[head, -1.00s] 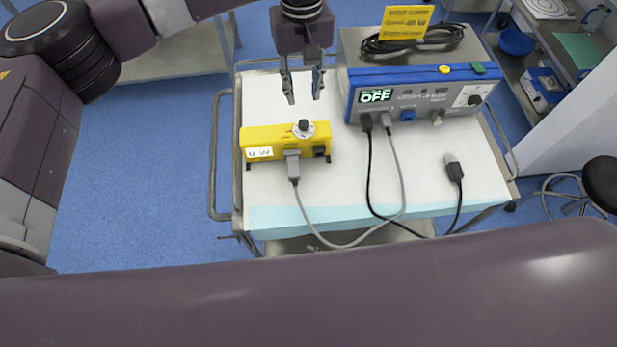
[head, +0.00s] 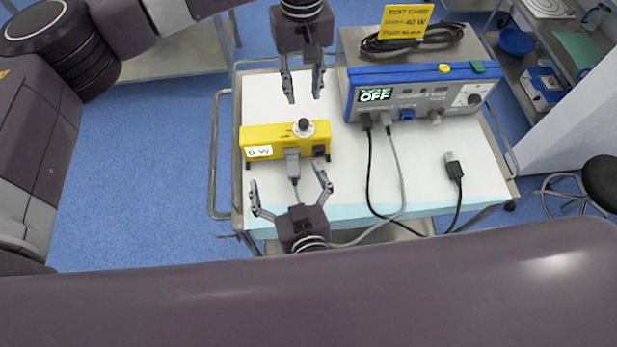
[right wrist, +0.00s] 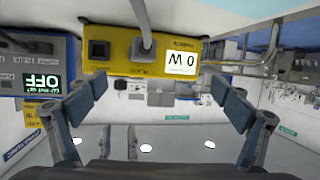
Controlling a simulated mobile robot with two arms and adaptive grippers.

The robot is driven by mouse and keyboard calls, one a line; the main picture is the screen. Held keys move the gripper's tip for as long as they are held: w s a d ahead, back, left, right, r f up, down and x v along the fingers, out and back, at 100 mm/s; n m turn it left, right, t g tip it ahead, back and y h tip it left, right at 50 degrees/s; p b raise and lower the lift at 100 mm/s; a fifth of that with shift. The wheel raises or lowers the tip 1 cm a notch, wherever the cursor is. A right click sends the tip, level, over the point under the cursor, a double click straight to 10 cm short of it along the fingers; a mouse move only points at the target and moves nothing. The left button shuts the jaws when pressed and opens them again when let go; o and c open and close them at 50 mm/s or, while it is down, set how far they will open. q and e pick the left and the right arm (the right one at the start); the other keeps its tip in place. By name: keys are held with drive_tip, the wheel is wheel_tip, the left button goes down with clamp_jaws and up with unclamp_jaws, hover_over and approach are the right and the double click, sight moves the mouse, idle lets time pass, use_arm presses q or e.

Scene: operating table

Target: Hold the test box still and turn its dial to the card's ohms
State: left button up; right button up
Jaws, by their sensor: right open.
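The yellow test box (head: 262,138) stands on the white-topped cart, its display reading 0 W. My right gripper (head: 288,177) is open in front of the box. In the right wrist view the box (right wrist: 125,48) appears upside down beyond the spread fingers; the dial is hidden there.
A grey plug (head: 292,158) with a grey cable is in the box's front. The blue-fronted unit (head: 425,97) showing OFF stands to the right, with black and grey leads. A loose connector (head: 453,165) lies at the cart's right. The cart top between is mostly clear.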

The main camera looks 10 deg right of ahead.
sight(304, 151)
drive_tip(key=d+m+h, duration=0.1)
drive_tip(key=d+h, duration=0.1)
drive_tip(key=d, duration=0.1)
drive_tip(key=d+m, duration=0.1)
drive_tip(key=shift+s+d+f+m+g+h, duration=0.25)
drive_tip(key=shift+d+f+m+g+h, duration=0.05)
drive_tip(key=shift+d+f+g+h, duration=0.1)
drive_tip(key=shift+w+d+f, duration=0.1)
drive_tip(key=shift+f, duration=0.05)
drive_tip(key=shift+x, duration=3.65)
drive_tip(key=c, duration=1.5)
